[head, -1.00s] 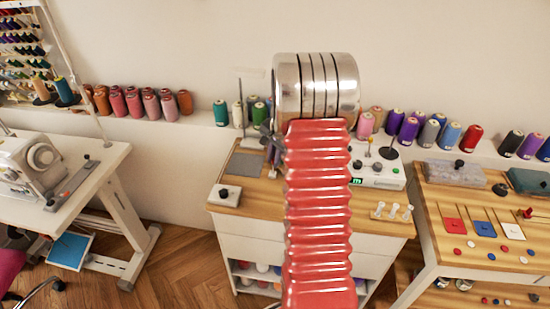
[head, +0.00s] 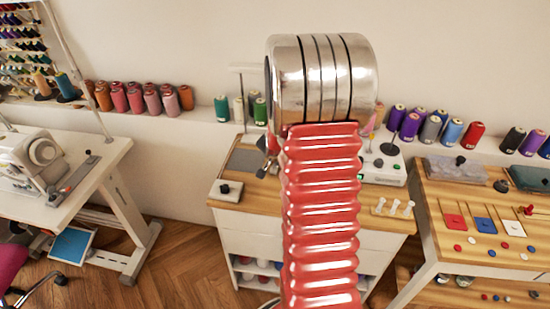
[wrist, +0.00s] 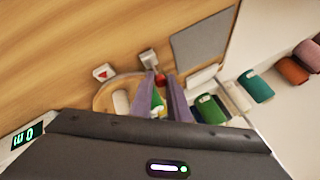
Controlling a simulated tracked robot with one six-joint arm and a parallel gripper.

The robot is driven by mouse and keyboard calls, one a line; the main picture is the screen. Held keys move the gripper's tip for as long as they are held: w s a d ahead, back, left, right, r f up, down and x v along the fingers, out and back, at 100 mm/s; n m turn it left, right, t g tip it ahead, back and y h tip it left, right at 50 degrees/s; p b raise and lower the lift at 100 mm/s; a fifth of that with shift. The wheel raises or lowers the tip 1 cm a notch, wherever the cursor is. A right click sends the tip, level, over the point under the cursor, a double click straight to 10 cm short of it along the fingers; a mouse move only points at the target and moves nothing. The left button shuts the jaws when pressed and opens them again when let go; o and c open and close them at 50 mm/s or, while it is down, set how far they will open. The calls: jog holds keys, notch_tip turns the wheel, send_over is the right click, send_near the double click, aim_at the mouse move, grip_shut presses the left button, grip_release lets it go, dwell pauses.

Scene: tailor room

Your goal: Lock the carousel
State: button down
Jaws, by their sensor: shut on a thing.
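In the wrist view my gripper (wrist: 161,80) has its two grey-purple fingers close together, with a small red piece between their tips. The fingers reach over the edge of a round wooden disc (wrist: 103,100) on the table, which may be the carousel. A white oval piece (wrist: 121,102) lies on the disc. A light grey block (wrist: 148,58) is just beyond the fingertips, and a small block with a red mark (wrist: 103,72) is to the left. In the head view my red arm hides the disc and most of the gripper.
A grey mat (wrist: 203,42) lies on the wooden table (head: 350,215). A white box with dials (head: 385,172) stands at right, small white pegs (head: 392,208) in front. Thread spools (head: 260,112) line the back ledge. A thin post with a crossbar (head: 242,69) rises behind the table.

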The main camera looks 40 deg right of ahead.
jog(key=shift+a+t+h, duration=0.3)
jog(key=shift+a, duration=0.1)
jog(key=shift+s+a+f+t+h, duration=0.15)
jog(key=shift+s+f+t+h, duration=0.15)
jog(key=shift+h, duration=0.3)
jog(key=shift+s+a+f+t+h, duration=0.2)
jog(key=shift+a+t+h, duration=0.15)
jog(key=shift+t+h, duration=0.25)
jog(key=c, duration=1.7)
grip_release()
jog(key=shift+s+r, duration=0.15)
jog(key=shift+s, duration=0.05)
